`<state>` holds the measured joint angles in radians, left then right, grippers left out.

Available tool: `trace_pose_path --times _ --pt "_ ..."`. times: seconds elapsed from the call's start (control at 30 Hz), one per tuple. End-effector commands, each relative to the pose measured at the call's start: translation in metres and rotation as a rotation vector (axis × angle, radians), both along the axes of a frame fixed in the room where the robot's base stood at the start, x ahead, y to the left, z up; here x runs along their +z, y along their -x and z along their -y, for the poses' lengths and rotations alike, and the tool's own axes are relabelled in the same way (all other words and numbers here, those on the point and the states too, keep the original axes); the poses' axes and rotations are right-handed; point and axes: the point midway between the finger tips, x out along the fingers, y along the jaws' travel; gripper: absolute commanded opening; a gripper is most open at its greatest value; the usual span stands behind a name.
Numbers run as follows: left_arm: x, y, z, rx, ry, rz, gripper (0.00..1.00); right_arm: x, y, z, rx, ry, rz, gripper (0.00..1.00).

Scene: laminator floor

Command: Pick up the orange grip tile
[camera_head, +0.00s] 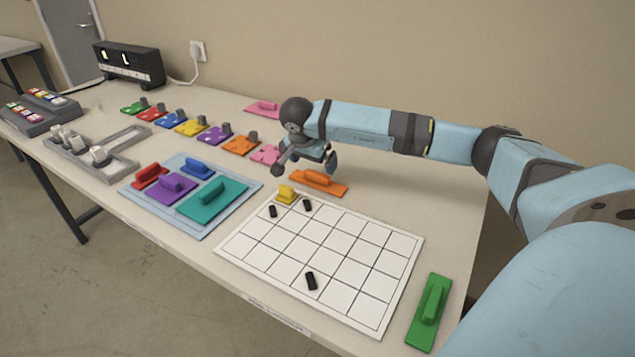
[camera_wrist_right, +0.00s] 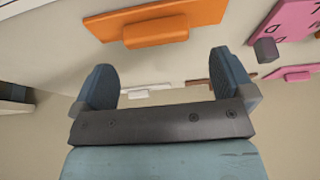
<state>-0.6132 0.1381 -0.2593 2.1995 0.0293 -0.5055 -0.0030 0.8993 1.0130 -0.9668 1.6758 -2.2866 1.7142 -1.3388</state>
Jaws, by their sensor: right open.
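The orange grip tile (camera_head: 319,187) lies flat on the table just behind the white grid board, with a raised orange bar on top. In the right wrist view the orange grip tile (camera_wrist_right: 110,27) lies beyond the fingers at the top of the picture, its bar facing the camera. My right gripper (camera_head: 305,165) is above the table, close to the tile's left and back side. In the right wrist view my right gripper (camera_wrist_right: 163,82) is open, with nothing between its fingers. My left gripper is not in view.
The white grid board (camera_head: 344,235) carries a yellow grip piece (camera_head: 287,194) and small black pieces. A blue tray (camera_head: 199,229) of grip tiles stands left, a green grip tile (camera_head: 430,312) at right. Knobbed puzzle pieces, one pink (camera_head: 265,154), line the back. The table right of the orange tile is clear.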

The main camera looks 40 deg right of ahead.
Motion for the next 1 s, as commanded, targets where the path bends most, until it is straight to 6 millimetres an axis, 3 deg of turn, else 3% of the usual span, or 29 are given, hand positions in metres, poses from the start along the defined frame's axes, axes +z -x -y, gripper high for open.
trace_pose_path --times 0.3,0.57,0.8,1.0 --pt "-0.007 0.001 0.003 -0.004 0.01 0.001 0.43 -0.044 0.001 0.012 -0.002 -0.001 -0.002 1.0" --pt "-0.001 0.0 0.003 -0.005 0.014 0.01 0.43 -0.046 0.0 0.013 0.0 0.0 0.0 1.0" --pt "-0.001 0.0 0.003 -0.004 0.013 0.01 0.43 -0.046 0.0 0.013 0.0 -0.001 0.0 0.45" --pt "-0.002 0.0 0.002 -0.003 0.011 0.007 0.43 -0.046 0.0 0.013 0.0 -0.001 0.0 0.41"
